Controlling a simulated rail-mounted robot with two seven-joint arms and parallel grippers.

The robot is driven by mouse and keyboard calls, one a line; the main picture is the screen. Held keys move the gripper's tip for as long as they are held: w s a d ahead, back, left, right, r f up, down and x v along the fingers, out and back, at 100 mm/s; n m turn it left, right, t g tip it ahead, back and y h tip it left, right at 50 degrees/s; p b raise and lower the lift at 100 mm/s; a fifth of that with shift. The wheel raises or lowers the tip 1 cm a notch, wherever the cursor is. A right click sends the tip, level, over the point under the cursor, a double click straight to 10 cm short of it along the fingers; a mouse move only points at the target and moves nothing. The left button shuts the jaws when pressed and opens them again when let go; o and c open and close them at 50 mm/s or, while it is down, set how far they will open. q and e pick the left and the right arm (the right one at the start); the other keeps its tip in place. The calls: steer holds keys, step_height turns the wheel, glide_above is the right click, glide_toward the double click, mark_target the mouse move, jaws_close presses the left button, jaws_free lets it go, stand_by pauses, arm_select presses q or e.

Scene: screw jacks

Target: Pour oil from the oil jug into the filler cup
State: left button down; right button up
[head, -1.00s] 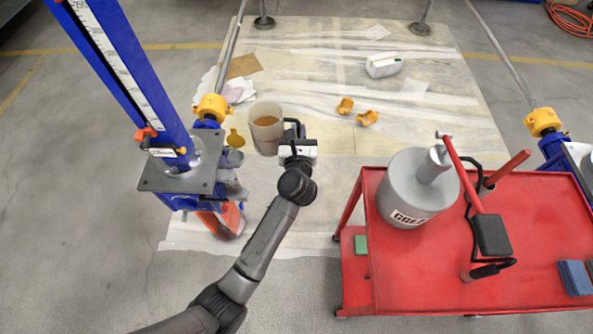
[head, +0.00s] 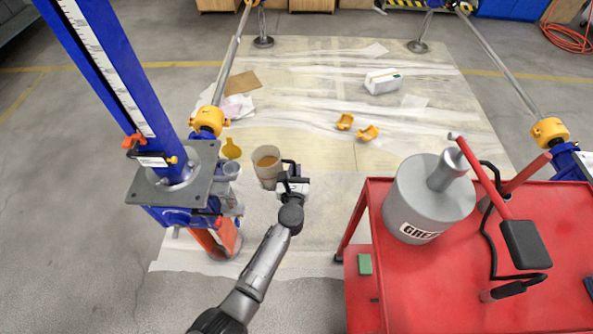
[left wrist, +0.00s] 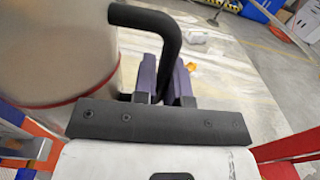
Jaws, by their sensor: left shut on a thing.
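The oil jug (head: 264,178) is a translucent grey-beige container with brown oil inside and a black handle (head: 291,165). It looks about upright, right of the blue screw jack (head: 120,85). My left gripper (head: 291,178) is shut on the jug's handle. The left wrist view shows the jug's wall (left wrist: 60,50) at the left and the dark handle (left wrist: 150,22) running down between my fingers (left wrist: 165,85). A small grey cup (head: 229,170) on the jack's side, left of the jug, looks like the filler cup; its inside is too small to make out. My right gripper is out of view.
A yellow cup-like piece (head: 231,150) shows just left of the jug. A red cart (head: 470,270) with a grey drum (head: 425,195) stands at the right. Yellow brackets (head: 367,133) and a white container (head: 383,81) lie on the floor sheet (head: 320,110).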

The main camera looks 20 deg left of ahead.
mark_target(277, 165)
arm_select(q)
steer(key=shift+s+a+r+n+p, duration=0.1)
steer(key=shift+a+r+n+p, duration=0.35)
steer(key=shift+a+n, duration=0.2)
steer(key=shift+s+a+r+n+p, duration=0.15)
steer(key=shift+a+r+n+p, duration=0.25)
steer(key=shift+a+n, duration=0.3)
steer(key=shift+s+a+r+n+p, duration=0.1)
steer(key=shift+a+r+n+p, duration=0.35)
steer(key=shift+n, duration=0.3)
steer(key=shift+a+r+n+g+p, duration=0.3)
steer(key=shift+a+r+n+p, duration=0.1)
steer(key=shift+r+n+p, duration=0.5)
steer(key=shift+s+a+r+n+h+p, duration=0.1)
steer(key=shift+a+r+n+h+p, duration=0.25)
steer(key=shift+r+n+p, duration=0.3)
steer(key=shift+a+r+n+p, duration=0.25)
steer(key=shift+r+n+p, duration=0.3)
steer(key=shift+r+p, duration=0.45)
steer(key=shift+s+a+r+n+h+p, duration=0.15)
steer(key=shift+a+r+n+h+p, duration=0.2)
steer(key=shift+r+n+p, duration=0.6)
steer(key=s+a+r+n+p, duration=0.1)
steer(key=a+r+n+p, duration=0.4)
steer(key=p, duration=0.4)
steer(key=shift+a+r+n, duration=0.35)
steer(key=shift+a+r, duration=0.25)
steer(key=shift+a, duration=0.05)
stand_by(0.5)
stand_by(0.4)
